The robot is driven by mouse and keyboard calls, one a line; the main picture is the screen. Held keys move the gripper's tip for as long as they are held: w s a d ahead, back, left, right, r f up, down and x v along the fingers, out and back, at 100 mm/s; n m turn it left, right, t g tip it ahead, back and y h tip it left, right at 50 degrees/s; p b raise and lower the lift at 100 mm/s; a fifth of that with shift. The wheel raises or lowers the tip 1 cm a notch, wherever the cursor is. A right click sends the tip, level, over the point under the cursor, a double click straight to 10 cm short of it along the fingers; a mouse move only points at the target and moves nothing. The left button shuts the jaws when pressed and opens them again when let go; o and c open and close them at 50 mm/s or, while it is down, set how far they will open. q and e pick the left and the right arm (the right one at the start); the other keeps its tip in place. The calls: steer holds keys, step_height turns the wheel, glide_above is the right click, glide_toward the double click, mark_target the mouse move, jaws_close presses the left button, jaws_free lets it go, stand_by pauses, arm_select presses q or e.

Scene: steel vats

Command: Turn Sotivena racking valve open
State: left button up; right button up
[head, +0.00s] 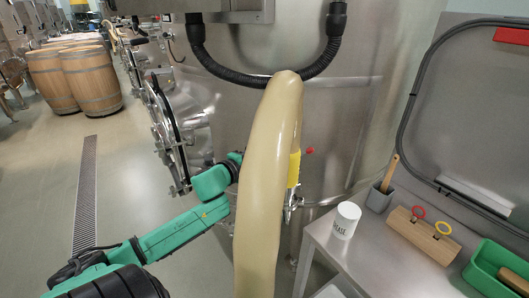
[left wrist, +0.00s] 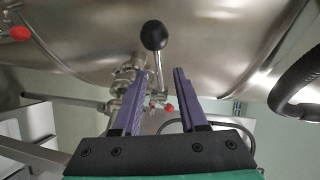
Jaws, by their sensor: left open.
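In the left wrist view, a valve lever with a black ball knob (left wrist: 154,36) rises from steel valve fittings (left wrist: 128,78) on the vat. My left gripper (left wrist: 158,77) is open, with its two purple fingers on either side of the lever's rod in the picture. I cannot tell whether the fingers touch it. A small red knob (left wrist: 169,107) shows lower between the fingers, and another red knob (left wrist: 20,33) is at upper left. In the head view, a thick beige hose (head: 268,170) hides my left gripper and most of the valve. My right gripper is not in view.
The steel vat (head: 340,110) fills the middle, with a black hose (head: 230,75) looped across it. At right, a steel table (head: 323,237) holds a white tub (head: 346,220), a wooden block (head: 424,235) and a green crate (head: 490,262). Barrels (head: 92,75) stand far left; the floor there is clear.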

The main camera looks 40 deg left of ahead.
mark_target(264, 150)
arm_select(q)
steer(key=w, duration=0.3)
steer(key=w+a+f, duration=0.1)
steer(key=shift+w, duration=0.2)
steer(key=shift+d, duration=0.1)
jaws_close()
stand_by(1.1)
